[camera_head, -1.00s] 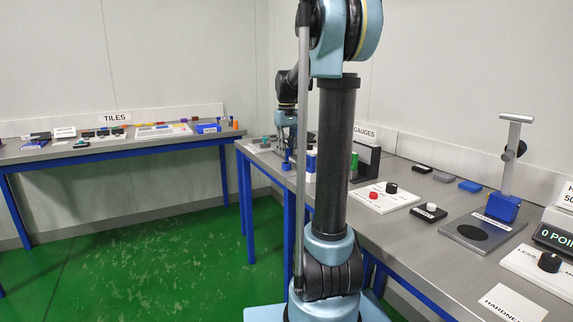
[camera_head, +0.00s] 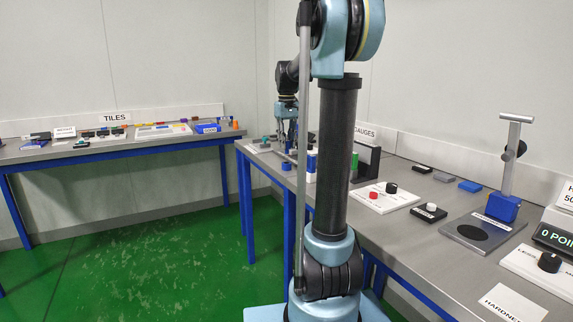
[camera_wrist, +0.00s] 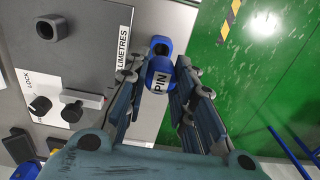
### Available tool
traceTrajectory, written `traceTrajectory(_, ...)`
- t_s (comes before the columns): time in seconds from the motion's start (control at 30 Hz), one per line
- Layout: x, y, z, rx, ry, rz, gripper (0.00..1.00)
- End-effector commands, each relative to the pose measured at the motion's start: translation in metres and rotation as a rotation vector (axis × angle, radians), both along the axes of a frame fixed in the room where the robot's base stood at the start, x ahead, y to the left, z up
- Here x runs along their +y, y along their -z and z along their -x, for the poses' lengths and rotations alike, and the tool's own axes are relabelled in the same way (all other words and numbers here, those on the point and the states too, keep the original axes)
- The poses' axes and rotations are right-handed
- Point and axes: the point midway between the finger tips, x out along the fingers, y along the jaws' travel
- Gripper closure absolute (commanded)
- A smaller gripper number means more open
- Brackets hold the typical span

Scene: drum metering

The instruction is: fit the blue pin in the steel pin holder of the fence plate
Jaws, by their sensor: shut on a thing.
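My gripper (camera_wrist: 160,88) is shut on the blue pin (camera_wrist: 159,68), whose white label reads PIN, in the wrist view. The fingers stand on either side of it. Just beyond the pin is a blue block (camera_wrist: 161,43) with a dark opening. I cannot tell whether the pin touches it. A grey block (camera_wrist: 52,27) with a dark hole stands on the grey plate (camera_wrist: 95,55) at upper left, apart from the pin; it looks like the steel pin holder. In the head view my gripper (camera_head: 290,146) is small, over the bench's far end, partly behind my arm.
A black LOCK knob (camera_wrist: 40,105) and a light bar (camera_wrist: 78,98) sit on the plate left of my gripper. The green floor (camera_wrist: 265,75) shows past the bench edge at right. A black stand (camera_head: 370,161) and a white knob panel (camera_head: 383,198) stand nearer on the bench.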

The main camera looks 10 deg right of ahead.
Motion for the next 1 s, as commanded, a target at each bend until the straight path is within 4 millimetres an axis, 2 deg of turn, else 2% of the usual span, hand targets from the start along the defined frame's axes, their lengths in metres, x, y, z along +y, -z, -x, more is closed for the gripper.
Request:
traceTrajectory(0.47, 0.0, -0.003, 0.0, 0.0, 0.0, 0.0, 1.0)
traceTrajectory(1.0, 0.0, -0.028, 0.0, 0.0, 0.0, 0.0, 1.0)
